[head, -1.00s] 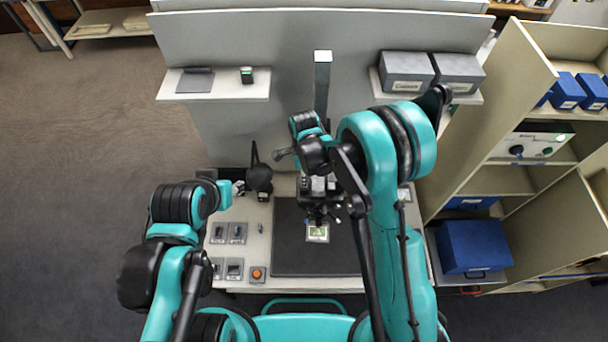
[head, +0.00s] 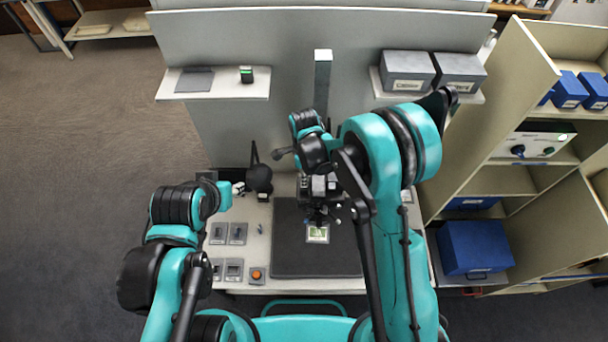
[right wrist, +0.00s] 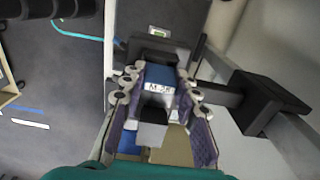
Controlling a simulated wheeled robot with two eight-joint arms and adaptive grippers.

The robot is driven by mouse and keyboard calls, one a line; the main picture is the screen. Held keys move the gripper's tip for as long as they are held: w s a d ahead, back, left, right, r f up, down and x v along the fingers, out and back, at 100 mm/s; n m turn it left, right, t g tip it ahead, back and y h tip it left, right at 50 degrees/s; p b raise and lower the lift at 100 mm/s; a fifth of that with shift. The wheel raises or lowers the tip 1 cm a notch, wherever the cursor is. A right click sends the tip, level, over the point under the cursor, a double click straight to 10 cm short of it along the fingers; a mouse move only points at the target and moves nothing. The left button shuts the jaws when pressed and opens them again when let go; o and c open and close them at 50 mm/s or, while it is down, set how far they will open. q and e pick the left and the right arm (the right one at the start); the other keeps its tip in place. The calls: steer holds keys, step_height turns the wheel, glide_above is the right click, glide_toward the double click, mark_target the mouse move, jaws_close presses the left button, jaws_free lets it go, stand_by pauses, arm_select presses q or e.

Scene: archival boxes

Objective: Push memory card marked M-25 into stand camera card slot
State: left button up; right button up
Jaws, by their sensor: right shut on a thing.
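My right gripper (head: 320,212) is over the dark mat on the table. In the right wrist view my right gripper (right wrist: 159,75) is shut on a blue memory card (right wrist: 159,75). Its white label reads M-2 and a last digit that is hard to make out. Just beyond the card is the dark body of the stand camera (right wrist: 155,50), with a small lit green screen. In the head view this lit screen (head: 317,233) shows below the gripper. The slot is hidden, so I cannot tell whether the card touches it.
The grey stand column (head: 322,75) rises behind the camera. Several small card holders (head: 237,233) and an orange button (head: 256,275) are left of the dark mat (head: 300,262). Grey boxes (head: 407,72) sit on the right shelf; a blue box (head: 474,247) is at the right.

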stand_by(0.3)
steer(key=shift+f+b, duration=0.85)
steer(key=shift+b, duration=0.3)
stand_by(0.5)
steer(key=shift+f, duration=0.2)
steer(key=shift+f+b, duration=0.1)
steer(key=shift+b, duration=0.25)
steer(key=shift+s+f+b, duration=0.2)
steer(key=shift+s+b, duration=0.1)
steer(key=o, duration=1.2)
steer(key=shift+w+f, duration=0.15)
steer(key=shift+w, duration=0.2)
steer(key=shift+s, duration=0.1)
